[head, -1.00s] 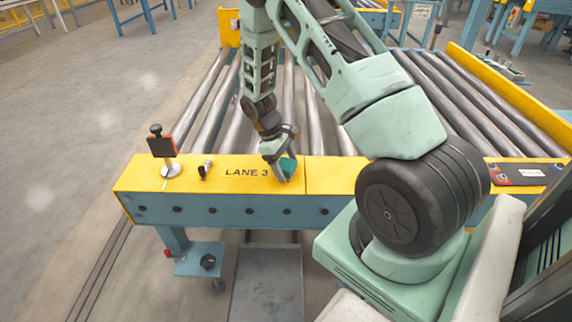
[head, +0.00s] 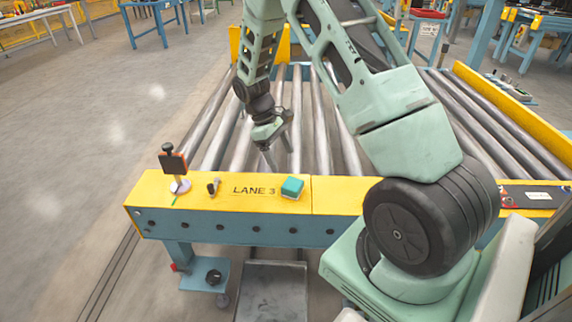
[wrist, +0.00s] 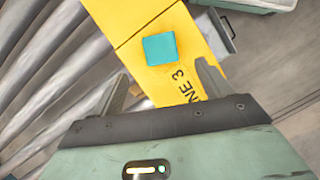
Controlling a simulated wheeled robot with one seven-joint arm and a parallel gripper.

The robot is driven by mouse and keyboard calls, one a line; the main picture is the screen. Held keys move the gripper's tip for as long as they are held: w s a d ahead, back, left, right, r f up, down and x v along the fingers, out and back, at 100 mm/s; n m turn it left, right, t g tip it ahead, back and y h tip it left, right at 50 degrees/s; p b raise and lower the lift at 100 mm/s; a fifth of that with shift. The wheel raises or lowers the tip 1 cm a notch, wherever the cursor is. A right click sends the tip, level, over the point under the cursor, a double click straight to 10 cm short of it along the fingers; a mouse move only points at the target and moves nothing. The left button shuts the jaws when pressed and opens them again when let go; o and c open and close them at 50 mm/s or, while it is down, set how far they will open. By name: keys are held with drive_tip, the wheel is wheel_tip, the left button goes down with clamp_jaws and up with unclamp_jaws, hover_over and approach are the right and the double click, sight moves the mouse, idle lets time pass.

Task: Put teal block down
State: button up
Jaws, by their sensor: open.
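The teal block (head: 292,188) rests on the yellow top of the conveyor's end beam (head: 225,203), just right of the "LANE 3" lettering. In the wrist view the teal block (wrist: 160,48) lies on the yellow surface, beyond and between my fingertips. My gripper (head: 280,158) is open and empty, above the rollers behind the beam and apart from the block. Its two spread fingers also show in the wrist view (wrist: 163,75).
An orange-edged dark plate on a stand (head: 174,168) and a small dark fitting (head: 213,187) stand on the beam left of the lettering. Metal rollers (head: 318,125) stretch behind the beam. A grey tray (head: 272,290) lies below in front. A dark panel (head: 525,198) sits at right.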

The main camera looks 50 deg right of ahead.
drive_tip(key=s+a+r+n+t, duration=0.1)
drive_tip(key=s+a+r, duration=0.15)
drive_tip(key=a, duration=0.45)
drive_tip(key=s+a+r+y, duration=0.1)
drive_tip(key=a+r, duration=0.3)
drive_tip(key=a, duration=0.3)
drive_tip(key=s+a+r+n+t, duration=0.1)
drive_tip(key=a+r, duration=0.3)
drive_tip(key=a, duration=0.4)
drive_tip(key=s+a+r+n+t, duration=0.1)
drive_tip(key=s+a, duration=0.4)
drive_tip(key=s, duration=0.5)
drive_tip(key=s+a+r+t+y, duration=0.1)
drive_tip(key=s+a+r, duration=0.3)
drive_tip(key=s, duration=0.6)
drive_tip(key=a, duration=0.2)
drive_tip(key=shift+a+n, duration=0.3)
drive_tip(key=shift+n, duration=0.1)
drive_tip(key=shift+w+r, duration=0.1)
wheel_tip(320, 180, up, 19)
drive_tip(key=p, duration=1.9)
